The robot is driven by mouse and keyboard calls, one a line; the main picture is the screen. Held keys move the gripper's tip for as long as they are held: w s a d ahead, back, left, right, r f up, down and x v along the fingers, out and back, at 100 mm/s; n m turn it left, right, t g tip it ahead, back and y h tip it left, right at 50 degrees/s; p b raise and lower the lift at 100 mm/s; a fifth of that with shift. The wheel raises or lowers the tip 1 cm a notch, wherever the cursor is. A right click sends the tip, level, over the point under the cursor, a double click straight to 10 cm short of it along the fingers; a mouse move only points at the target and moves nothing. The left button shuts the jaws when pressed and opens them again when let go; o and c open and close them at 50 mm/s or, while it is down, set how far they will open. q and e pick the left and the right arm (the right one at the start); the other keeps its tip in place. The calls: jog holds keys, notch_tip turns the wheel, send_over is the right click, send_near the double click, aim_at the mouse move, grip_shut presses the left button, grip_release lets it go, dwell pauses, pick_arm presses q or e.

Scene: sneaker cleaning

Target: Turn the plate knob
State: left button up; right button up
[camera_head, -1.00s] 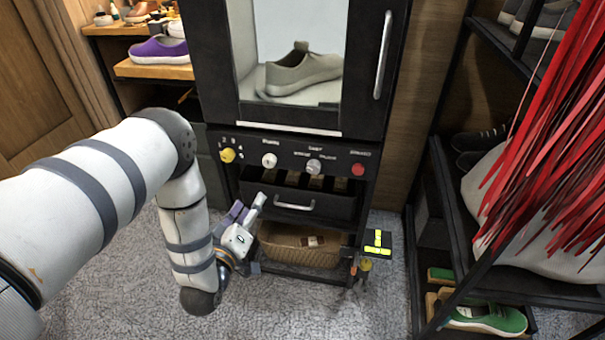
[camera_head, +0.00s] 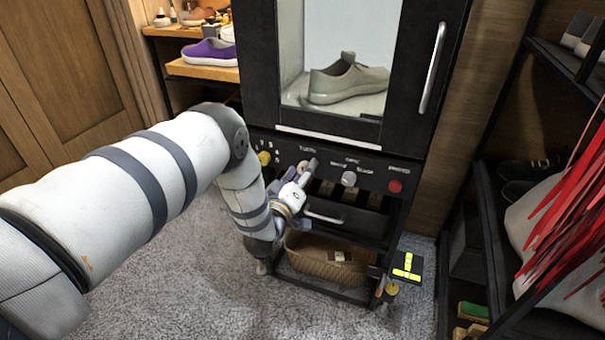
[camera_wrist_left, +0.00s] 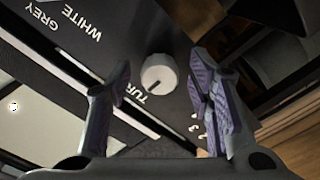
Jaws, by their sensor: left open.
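A row of controls runs across the black front panel of a cabinet. The pale round knob (camera_head: 303,167), second from the left, is most likely the plate knob. In the left wrist view this white knob (camera_wrist_left: 158,73) has a pointer line and a partly hidden label starting "TUR". My left gripper (camera_head: 301,172) is open at the panel, its purple-grey fingers spread. In the wrist view the knob shows between the two fingers; whether they touch it I cannot tell. My right gripper is not in view.
A yellow knob (camera_head: 264,158) sits left of the pale knob; a grey knob (camera_head: 349,178) and a red button (camera_head: 396,186) sit right. A grey shoe (camera_head: 347,82) stands behind the cabinet window. Below are a drawer handle (camera_head: 323,217) and a wicker basket (camera_head: 322,260).

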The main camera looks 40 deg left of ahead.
pick_arm(q)
grip_shut()
jog(key=shift+m, duration=0.3)
jog(key=m, duration=0.5)
jog(key=shift+m, duration=0.3)
jog(key=shift+s+m+p, duration=0.1)
jog(key=shift+m+p, duration=0.2)
jog(key=shift+m, duration=1.9)
jog(key=shift+f, duration=0.1)
grip_release()
